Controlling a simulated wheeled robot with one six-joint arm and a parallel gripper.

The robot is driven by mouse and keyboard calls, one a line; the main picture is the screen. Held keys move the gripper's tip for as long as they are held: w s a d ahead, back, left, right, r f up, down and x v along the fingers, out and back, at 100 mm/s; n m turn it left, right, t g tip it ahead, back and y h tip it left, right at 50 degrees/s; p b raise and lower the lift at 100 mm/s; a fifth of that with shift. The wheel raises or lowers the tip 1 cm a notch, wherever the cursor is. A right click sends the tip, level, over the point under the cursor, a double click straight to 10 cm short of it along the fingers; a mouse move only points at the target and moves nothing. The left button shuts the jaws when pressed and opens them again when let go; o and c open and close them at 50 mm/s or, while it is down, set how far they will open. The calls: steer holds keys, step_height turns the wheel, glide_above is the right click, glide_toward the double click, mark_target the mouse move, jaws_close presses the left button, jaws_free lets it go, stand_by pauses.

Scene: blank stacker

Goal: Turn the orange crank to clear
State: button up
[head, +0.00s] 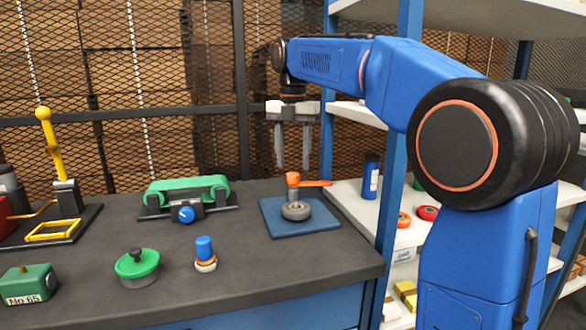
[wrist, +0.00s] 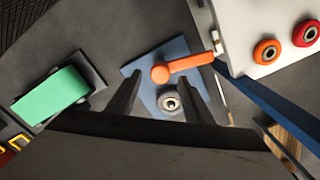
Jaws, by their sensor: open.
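The orange crank (head: 312,183) stands on a blue base plate (head: 285,222) at the right of the dark bench. Its arm points right in the head view. A grey round part with a hole (head: 296,210) sits on the plate in front of the crank post. The crank (wrist: 188,67) also shows in the wrist view, with its arm reaching right from a round orange hub. My gripper (head: 293,168) hangs above the crank, pointing down, open and empty. In the wrist view the fingers (wrist: 160,85) are apart, with the ring-like part (wrist: 169,101) showing between them.
A green belt unit with a blue knob (head: 186,196) stands left of the plate. A yellow lever device (head: 55,190), a green-lidded pot (head: 138,266), a blue-topped peg (head: 205,254) and a green box (head: 28,284) are farther left. Shelving (head: 355,205) stands right of the bench.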

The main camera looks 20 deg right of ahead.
step_height(320, 180, up, 8)
steer(key=shift+r, duration=0.25)
stand_by(0.4)
